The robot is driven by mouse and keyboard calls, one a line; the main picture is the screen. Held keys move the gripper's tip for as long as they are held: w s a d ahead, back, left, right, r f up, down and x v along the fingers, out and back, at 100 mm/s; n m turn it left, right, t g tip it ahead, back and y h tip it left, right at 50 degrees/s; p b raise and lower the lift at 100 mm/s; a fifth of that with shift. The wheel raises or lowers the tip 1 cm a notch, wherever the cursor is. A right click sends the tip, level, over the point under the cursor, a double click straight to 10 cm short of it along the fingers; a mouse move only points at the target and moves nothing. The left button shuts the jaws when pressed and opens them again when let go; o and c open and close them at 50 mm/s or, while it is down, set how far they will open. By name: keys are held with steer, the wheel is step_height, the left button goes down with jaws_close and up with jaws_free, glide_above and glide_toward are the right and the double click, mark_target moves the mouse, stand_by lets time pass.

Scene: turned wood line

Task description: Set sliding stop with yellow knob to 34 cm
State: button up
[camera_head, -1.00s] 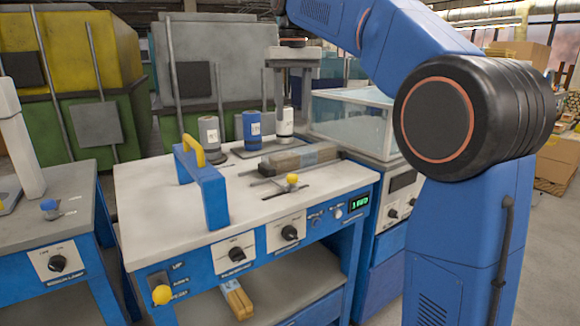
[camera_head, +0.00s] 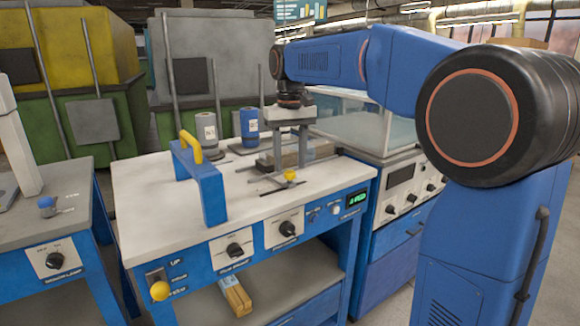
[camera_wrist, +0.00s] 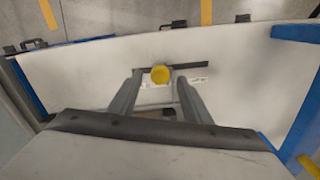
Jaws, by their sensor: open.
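The sliding stop's yellow knob (camera_head: 290,175) sits over a dark slot (camera_head: 268,190) in the white top of the blue bench (camera_head: 150,215). In the wrist view the yellow knob (camera_wrist: 160,74) shows just beyond and between my finger tips, with the slot (camera_wrist: 190,66) running left to right behind it. My gripper (camera_head: 289,165) points down above the bench, close to the knob. In the wrist view my gripper (camera_wrist: 155,90) is open, one finger on each side of the knob's line. Whether the fingers are level with the knob is hard to tell. The scale marks are too small to read.
A blue guard with a yellow handle (camera_head: 190,148) stands on the bench's left. Two canisters, one grey (camera_head: 208,133) and one blue (camera_head: 249,125), stand at the back. A green display (camera_head: 357,198) and dial knobs line the front. A glass-topped machine (camera_head: 370,130) adjoins on the right.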

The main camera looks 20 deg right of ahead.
steer(key=shift+f, duration=1.05)
jaws_close()
steer(key=shift+s+a, duration=0.4)
steer(key=shift+a, duration=0.95)
steer(key=shift+s+a, duration=0.45)
steer(key=shift+a, duration=0.85)
steer(key=shift+s+a, duration=0.4)
steer(key=shift+a, duration=0.95)
jaws_free()
steer(key=shift+a, duration=0.1)
steer(key=shift+r, duration=0.1)
step_height(320, 180, up, 17)
steer(key=shift+r, duration=0.15)
steer(key=shift+s, duration=0.1)
